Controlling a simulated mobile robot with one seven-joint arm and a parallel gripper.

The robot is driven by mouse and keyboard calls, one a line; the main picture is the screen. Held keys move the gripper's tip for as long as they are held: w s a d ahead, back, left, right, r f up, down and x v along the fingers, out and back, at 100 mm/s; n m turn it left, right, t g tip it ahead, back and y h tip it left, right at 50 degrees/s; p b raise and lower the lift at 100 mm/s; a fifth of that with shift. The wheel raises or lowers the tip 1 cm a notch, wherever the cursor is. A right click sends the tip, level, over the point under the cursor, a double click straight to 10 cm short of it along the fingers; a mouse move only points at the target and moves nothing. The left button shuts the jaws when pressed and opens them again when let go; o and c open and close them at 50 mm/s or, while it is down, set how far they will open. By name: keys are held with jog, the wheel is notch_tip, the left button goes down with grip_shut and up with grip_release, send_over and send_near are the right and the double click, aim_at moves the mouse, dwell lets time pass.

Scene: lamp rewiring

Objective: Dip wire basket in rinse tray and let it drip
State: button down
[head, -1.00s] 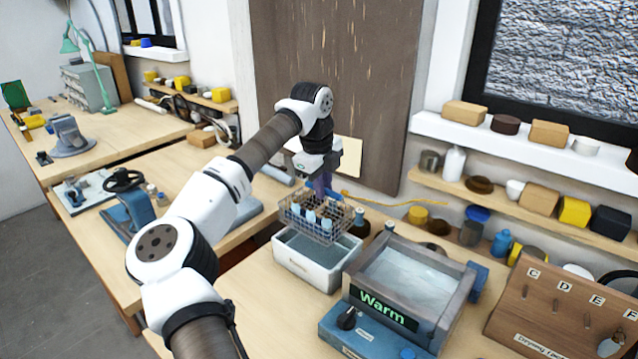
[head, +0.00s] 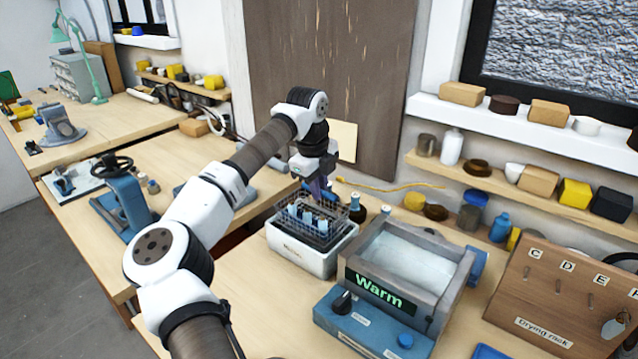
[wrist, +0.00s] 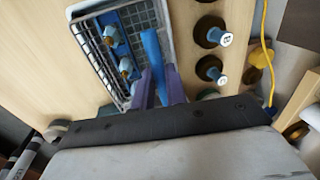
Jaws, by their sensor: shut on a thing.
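The wire basket (head: 312,222) carries several small pale-blue and brass parts. It is low over the white rinse tray (head: 298,262), its lower part seeming to be inside the rim; how deep is hard to tell. My gripper (head: 320,188) is above the basket. In the wrist view, its purple fingers (wrist: 157,86) are shut on the basket's blue handle (wrist: 151,48). The basket (wrist: 88,42) also shows there, upper left, with the parts on a blue strip. The tray's inside is mostly hidden by the basket.
A grey-framed bath (head: 405,262) with a "Warm" display stands close right of the tray. A wooden drying rack (head: 552,295) with lettered hooks is at the far right. Bottles (head: 357,207) stand behind the tray. A yellow cord (head: 385,188) lies along the wall.

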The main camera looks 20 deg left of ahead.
aim_at(319, 217)
jog(key=shift+f+b, duration=2.1)
jog(key=shift+f, duration=1.4)
jog(key=shift+r, duration=0.1)
jog(key=shift+r+p, duration=2.55)
jog(key=shift+r, duration=1.7)
jog(key=shift+r, duration=0.1)
jog(key=shift+r+p, duration=1.3)
jog(key=shift+r, duration=0.6)
jog(key=shift+f, duration=0.1)
